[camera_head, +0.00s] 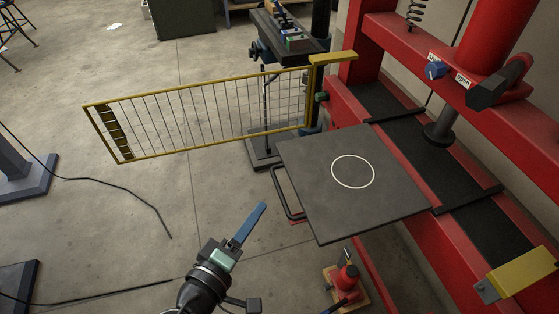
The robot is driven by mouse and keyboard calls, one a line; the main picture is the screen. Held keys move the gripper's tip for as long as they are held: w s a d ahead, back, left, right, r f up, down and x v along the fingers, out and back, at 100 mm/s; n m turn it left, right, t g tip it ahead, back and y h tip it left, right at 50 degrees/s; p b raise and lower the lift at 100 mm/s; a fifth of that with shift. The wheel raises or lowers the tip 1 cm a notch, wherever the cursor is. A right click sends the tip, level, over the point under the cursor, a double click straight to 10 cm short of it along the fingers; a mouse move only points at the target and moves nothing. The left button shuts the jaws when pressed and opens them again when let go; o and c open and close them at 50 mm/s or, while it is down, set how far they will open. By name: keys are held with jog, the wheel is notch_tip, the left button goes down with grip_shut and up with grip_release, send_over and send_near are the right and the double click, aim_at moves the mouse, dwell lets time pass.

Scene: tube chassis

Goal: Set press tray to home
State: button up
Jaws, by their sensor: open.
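The press tray (310,170) is a flat dark grey plate with a white circle on it. It sticks out to the left of the red press (375,95), its right side lying near the black press bed. A black loop handle (285,198) hangs at its left edge. My gripper (261,208) is at the lower middle, left of and below the handle, with clear space between them. It is open and empty; its long blue finger points up and to the right. The second finger is hard to make out from this angle.
A yellow-framed mesh gate (200,112) stands open behind the tray. A grey vise stand (290,35) is beyond it. A red jack (346,280) stands on the floor below the tray. Black cables lie at left. The floor left of my gripper is mostly clear.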

aim_at(279, 189)
jog(key=shift+n, duration=0.8)
jog(key=x, duration=0.3)
jog(key=p+x, duration=0.1)
jog(key=x, duration=0.3)
jog(key=p+x, duration=0.1)
jog(key=x, duration=0.2)
jog(key=shift+d+f, duration=0.4)
jog(key=shift+d, duration=0.05)
grip_shut()
dwell(0.4)
